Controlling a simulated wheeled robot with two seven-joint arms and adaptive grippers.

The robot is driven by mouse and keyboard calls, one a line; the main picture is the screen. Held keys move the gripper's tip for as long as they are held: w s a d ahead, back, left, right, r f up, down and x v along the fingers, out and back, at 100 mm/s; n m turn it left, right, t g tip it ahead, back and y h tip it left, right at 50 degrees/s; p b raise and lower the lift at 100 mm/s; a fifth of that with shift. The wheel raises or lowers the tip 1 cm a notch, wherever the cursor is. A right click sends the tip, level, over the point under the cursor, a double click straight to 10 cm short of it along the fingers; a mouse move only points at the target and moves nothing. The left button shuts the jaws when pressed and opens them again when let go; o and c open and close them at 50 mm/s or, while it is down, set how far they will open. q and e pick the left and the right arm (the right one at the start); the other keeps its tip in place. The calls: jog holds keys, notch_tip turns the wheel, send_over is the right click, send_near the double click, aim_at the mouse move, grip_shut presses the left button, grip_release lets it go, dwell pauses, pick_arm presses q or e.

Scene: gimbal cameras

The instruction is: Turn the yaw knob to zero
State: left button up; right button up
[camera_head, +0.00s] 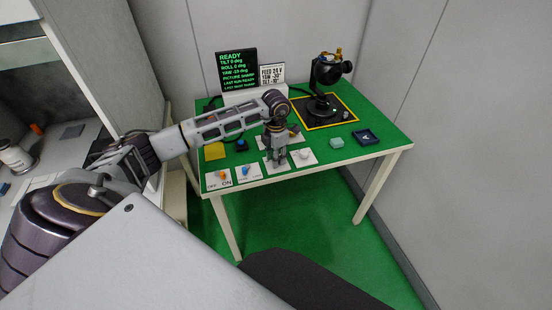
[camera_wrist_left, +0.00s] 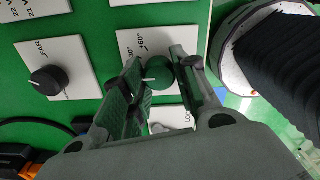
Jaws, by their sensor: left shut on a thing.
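My left gripper (camera_head: 277,165) points down at the control plates near the front of the green table. In the left wrist view its two fingers (camera_wrist_left: 165,85) stand on either side of a round knob (camera_wrist_left: 160,72) with a pale pointer line, and they are shut on it. The knob sits on a white plate (camera_wrist_left: 132,42) with degree marks such as 30° and 60°. The knob's name is hidden. A black display (camera_head: 237,70) shows READY, tilt 0 deg, roll 0 deg and a nonzero, apparently negative yaw. My right gripper is not in view.
A gimbal with a black camera (camera_head: 328,70) stands on a yellow-edged black square at the back right. Toggle plates (camera_head: 219,179) lie left of the gripper. A white-knob plate (camera_head: 304,156), teal block (camera_head: 336,142) and dark blue tray (camera_head: 367,137) lie right. Another black knob (camera_wrist_left: 48,80) is nearby.

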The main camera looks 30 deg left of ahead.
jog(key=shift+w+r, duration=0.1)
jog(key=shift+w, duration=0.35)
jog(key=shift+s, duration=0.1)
pick_arm(q)
jog(key=o, duration=1)
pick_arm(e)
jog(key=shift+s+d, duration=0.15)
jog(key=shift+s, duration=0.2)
